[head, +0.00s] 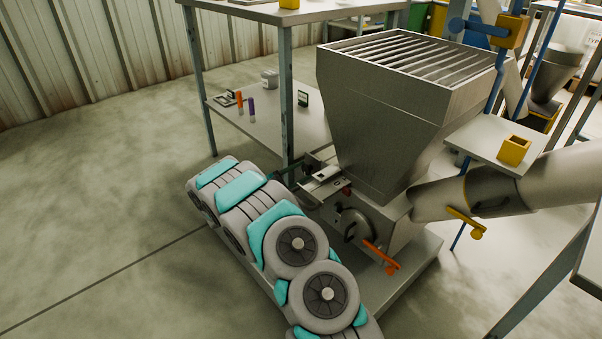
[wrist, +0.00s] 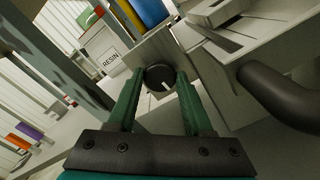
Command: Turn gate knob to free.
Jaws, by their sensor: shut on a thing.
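The gate knob (wrist: 159,76) is a round black knob with a short white mark, in the middle of the wrist view. The mark lies toward the lower right of its face. It sits in front of a grey plate (wrist: 150,52). My gripper (wrist: 160,82) has its two green fingers on either side of the knob, shut on it. In the head view my gripper (head: 290,173) reaches the left side of the metal hopper's base, by the pale slide gate (head: 326,176). I cannot make out the knob there.
The grey hopper (head: 385,110) with a slatted top stands above the gate. An orange handle (head: 380,257) and a dark curved handle (head: 355,223) are on its base. A steel table (head: 262,120) stands behind my arm. The floor at left is clear.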

